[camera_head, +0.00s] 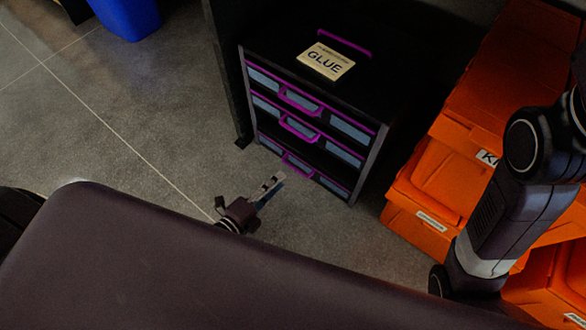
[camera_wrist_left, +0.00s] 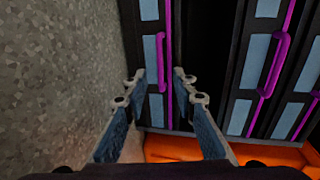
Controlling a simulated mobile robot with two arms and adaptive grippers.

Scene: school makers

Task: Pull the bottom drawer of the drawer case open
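The black drawer case (camera_head: 369,150) with purple trim stands on the floor in the head view. Its bottom drawer (camera_head: 331,186) looks flush with the front, and its purple handle (camera_head: 298,164) is at the middle. My left gripper (camera_head: 274,184) is in front of the case, low and near the bottom drawer. In the left wrist view the case appears turned sideways. The bottom drawer's handle (camera_wrist_left: 161,62) lies ahead between the spread fingertips of my left gripper (camera_wrist_left: 160,82), which is open and empty. Contact with the handle is not visible. My right gripper is out of view.
A glue box (camera_head: 326,62) and a purple carry handle (camera_head: 344,43) are on top of the case. Orange crates (camera_head: 430,185) stand close on the right. A blue bin (camera_head: 128,15) is at the back left. Grey floor (camera_head: 150,120) on the left is clear.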

